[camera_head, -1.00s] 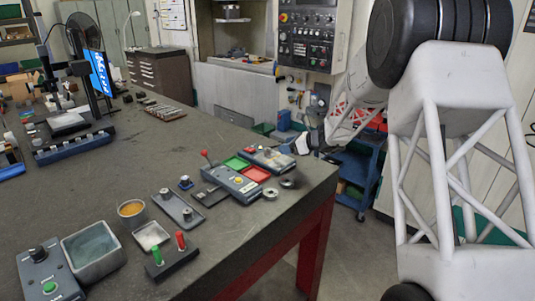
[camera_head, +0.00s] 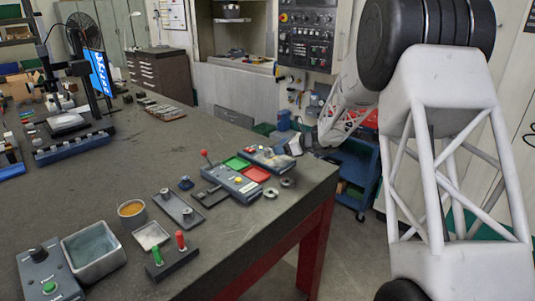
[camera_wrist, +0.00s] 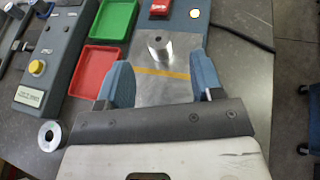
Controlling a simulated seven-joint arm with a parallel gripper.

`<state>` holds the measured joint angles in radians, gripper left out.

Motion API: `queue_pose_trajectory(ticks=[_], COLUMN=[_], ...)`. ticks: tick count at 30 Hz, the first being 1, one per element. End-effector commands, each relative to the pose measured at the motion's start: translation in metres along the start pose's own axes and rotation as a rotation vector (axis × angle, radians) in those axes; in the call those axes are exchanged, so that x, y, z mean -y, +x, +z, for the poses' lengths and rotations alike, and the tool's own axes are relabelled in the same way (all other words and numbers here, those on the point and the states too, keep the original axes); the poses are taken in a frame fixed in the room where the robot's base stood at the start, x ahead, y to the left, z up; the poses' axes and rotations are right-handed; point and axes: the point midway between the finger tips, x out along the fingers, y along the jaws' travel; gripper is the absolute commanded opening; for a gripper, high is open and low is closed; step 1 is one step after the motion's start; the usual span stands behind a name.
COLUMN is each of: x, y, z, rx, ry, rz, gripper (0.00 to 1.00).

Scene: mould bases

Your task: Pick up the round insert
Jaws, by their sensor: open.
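A round metal cylinder with a hole in its top (camera_wrist: 160,48) stands on a bare metal plate (camera_wrist: 150,88) in the wrist view; it looks like the round insert. My gripper (camera_wrist: 163,78) has its two blue fingers apart on either side of the plate, with the cylinder just ahead of the gap between them. Nothing is seen held. In the head view my gripper (camera_head: 293,145) is small, above the far right device at the table's right side, and partly covers it.
A metal ring (camera_wrist: 50,135) lies left of my gripper; two rings (camera_head: 271,193) (camera_head: 288,182) show in the head view. Green (camera_wrist: 115,20) and red (camera_wrist: 93,70) trays and a control box (camera_wrist: 50,65) stand to the left. The table edge is close on the right.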

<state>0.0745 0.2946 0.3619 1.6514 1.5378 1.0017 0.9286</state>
Motion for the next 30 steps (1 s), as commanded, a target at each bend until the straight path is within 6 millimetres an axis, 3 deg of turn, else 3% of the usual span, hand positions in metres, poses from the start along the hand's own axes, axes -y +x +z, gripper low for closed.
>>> queue_pose_trajectory(ticks=[5,18,30], x=[-0.001,-0.002,-0.002], y=[0.008,0.050,0.052], z=[-0.001,-0.003,-0.003], rx=[0.000,0.000,0.000], ry=[0.000,0.001,0.001], rz=[0.001,0.001,0.000], gripper=[0.60,0.60,0.60])
